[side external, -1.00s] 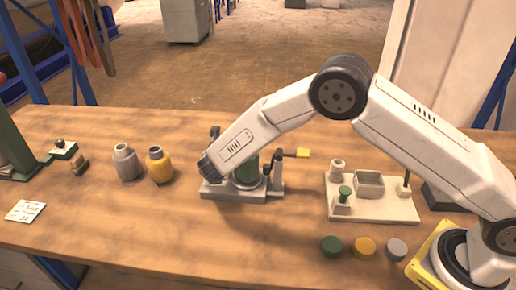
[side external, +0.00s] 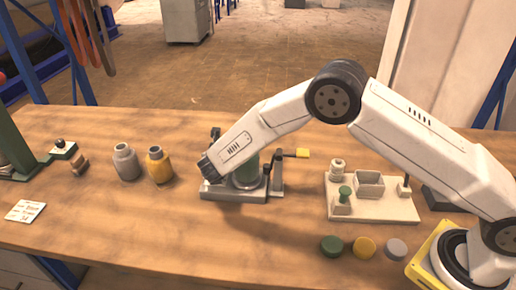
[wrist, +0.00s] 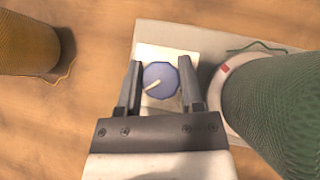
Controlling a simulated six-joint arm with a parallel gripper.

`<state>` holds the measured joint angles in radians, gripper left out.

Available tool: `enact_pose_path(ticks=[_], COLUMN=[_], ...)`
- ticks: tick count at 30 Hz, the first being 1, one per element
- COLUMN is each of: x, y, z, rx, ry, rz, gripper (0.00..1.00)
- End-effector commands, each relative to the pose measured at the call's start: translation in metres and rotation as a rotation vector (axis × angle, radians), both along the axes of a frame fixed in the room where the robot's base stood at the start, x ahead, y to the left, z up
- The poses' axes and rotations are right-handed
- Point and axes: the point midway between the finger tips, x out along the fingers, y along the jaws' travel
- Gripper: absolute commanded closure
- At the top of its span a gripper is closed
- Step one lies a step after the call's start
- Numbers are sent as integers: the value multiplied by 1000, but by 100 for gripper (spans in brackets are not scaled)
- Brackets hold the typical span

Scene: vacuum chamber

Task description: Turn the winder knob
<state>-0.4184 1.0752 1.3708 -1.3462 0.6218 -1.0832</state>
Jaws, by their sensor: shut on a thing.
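The winder knob (wrist: 161,80) is blue and faceted, with a pale pointer line slanting across its top. It sits on a whitish plate (wrist: 157,108) on the grey base of the fixture, which shows in the side view (side external: 229,195). My gripper (wrist: 160,63) has one finger on each side of the knob and is shut on it. A green cylinder (wrist: 274,100) with a pale ring at its foot stands on the base to the right of the knob. In the side view, my wrist hides the knob and fingertips.
A yellow bottle (side external: 158,165) and a grey bottle (side external: 126,163) stand left of the fixture. A yellow-tipped lever (side external: 302,153) sticks out on its right. A pale tray (side external: 375,207) with small parts and three round caps (side external: 364,247) lie farther right.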

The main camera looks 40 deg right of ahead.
Motion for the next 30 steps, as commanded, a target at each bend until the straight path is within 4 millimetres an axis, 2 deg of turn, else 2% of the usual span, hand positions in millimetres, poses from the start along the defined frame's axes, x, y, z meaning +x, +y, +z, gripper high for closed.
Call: enact_pose_path(ticks=[8,30], x=[0,0], y=[0,0], z=[0,0], rx=[0,0], ry=[-1,0], rz=[-76,-505], gripper=[100,100])
